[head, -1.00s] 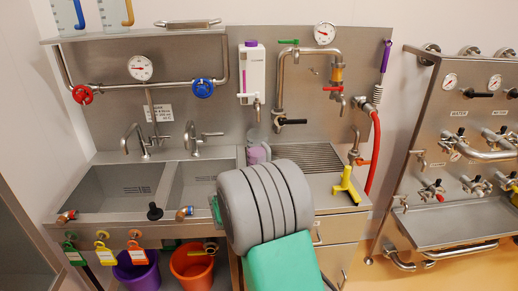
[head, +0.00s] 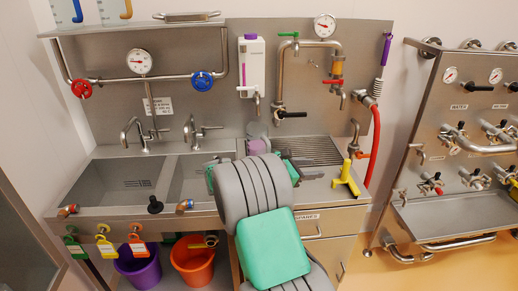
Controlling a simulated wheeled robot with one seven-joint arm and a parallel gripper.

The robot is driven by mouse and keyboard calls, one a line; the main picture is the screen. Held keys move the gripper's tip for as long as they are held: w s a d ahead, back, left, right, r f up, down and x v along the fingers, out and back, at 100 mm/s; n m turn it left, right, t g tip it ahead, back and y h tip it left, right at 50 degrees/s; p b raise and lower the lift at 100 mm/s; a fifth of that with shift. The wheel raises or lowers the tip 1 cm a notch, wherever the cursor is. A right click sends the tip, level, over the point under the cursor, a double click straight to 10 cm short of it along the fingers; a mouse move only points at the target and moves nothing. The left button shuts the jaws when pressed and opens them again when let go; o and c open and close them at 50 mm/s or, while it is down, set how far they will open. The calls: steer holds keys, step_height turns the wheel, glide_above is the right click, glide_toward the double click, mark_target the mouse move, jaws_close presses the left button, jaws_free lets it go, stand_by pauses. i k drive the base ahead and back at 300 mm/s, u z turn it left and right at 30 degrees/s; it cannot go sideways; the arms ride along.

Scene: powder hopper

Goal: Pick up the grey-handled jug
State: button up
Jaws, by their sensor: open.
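No grey-handled jug can be made out. Two clear jugs stand on the top shelf at the upper left, cut by the picture edge: one with a blue handle (head: 78,10) and one with an orange-yellow handle (head: 126,9). My grey and green arm fills the lower middle and hides part of the sink front. Grey parts of my gripper (head: 306,170) show just right of the arm, over the drainboard. It is open, and its fingertips are hard to make out. I see nothing held.
A lilac container (head: 257,146) stands behind my arm, partly hidden. The ribbed drainboard (head: 325,150) has a yellow T-shaped tool (head: 346,178) at its right. Two sink basins (head: 125,187) lie left. Purple (head: 138,270) and orange (head: 192,264) buckets stand below. A piped panel (head: 460,180) stands right.

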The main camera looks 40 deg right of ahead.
mark_target(257, 134)
steer(key=i, duration=1)
